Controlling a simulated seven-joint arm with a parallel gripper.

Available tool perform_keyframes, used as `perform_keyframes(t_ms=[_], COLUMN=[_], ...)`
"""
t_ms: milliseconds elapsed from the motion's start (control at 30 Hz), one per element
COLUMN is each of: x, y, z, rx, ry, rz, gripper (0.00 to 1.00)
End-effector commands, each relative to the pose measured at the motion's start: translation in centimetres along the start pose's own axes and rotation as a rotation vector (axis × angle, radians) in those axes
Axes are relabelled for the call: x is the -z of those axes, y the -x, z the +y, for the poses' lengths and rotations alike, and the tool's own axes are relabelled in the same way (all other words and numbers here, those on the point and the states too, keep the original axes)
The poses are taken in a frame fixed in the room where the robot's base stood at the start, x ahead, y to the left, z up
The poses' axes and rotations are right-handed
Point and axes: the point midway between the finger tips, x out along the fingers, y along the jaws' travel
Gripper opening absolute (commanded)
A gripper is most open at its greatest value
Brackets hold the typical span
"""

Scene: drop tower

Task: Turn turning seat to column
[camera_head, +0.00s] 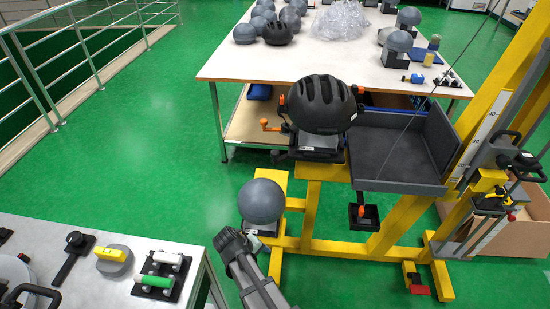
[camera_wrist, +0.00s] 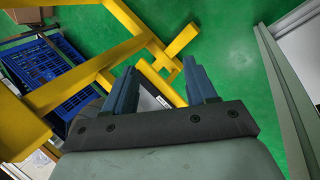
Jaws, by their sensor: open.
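The turning seat (camera_head: 318,143) is a dark block on the yellow frame with a black helmet (camera_head: 322,103) on it. An orange-tipped handle (camera_head: 270,125) sticks out at its left. The column (camera_head: 505,95) is the tall yellow upright with a white scale at the right. My gripper (camera_head: 228,240) is in front of the frame, low and left of the seat, apart from it, beside a grey headform (camera_head: 262,201). In the wrist view my gripper (camera_wrist: 160,66) has its two fingers apart with nothing held between them; yellow beams lie beyond. The seat is not clear there.
A dark tray (camera_head: 398,150) sits between seat and column. A small black holder (camera_head: 363,215) hangs below. A white table (camera_head: 310,68) with headforms is behind; a bench (camera_head: 95,245) with tools is at front left. A blue crate (camera_wrist: 40,70) shows in the wrist view. Green floor is clear at left.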

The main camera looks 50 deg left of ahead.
Motion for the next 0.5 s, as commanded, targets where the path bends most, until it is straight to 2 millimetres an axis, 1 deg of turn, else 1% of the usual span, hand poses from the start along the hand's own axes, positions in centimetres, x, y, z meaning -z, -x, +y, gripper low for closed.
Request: perform_keyframes(t_ms=[33, 133, 200, 267, 300, 433, 500], x=[2.3, 5.5, 7.4, 8.8, 9.6, 11.7, 12.6], y=[1.8, 5.0, 7.3, 8.9, 9.9, 12.6, 13.9], z=[0.2, 1.0, 2.1, 3.3, 4.2, 8.1, 10.0], rx=[-0.048, -0.157, -0.240, -0.310, -0.355, -0.509, -0.597], ry=[0.047, 0.145, 0.212, 0.268, 0.302, 0.418, 0.496], rz=[0.022, 0.048, 0.054, 0.050, 0.042, -0.019, -0.076], gripper=[0.56, 0.56, 0.56, 0.56, 0.56, 0.56, 0.56])
